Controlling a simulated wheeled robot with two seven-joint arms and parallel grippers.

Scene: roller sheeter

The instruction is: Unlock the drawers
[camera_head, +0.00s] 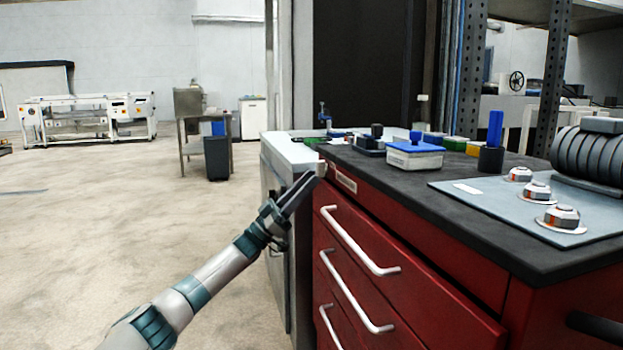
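The red drawer cabinet (405,255) stands at the right with a dark top. Its drawers have silver bar handles; the upper handle (360,245) and the one below it (352,295) show, and all the visible drawers look closed. My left gripper (308,183) is at the cabinet's upper left front corner, just below the top edge, pointing up and right. Its fingers look close together, but I cannot tell whether they are shut or touch the cabinet. No key shows; any lock at that corner is too small or hidden by the fingers. My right gripper is not in view.
A white-topped cabinet (290,150) stands directly left of the red one. On the dark top are a blue-lidded box (414,152), a dark cup (491,160) and a grey plate (470,196) with several knobs. The floor at left is clear.

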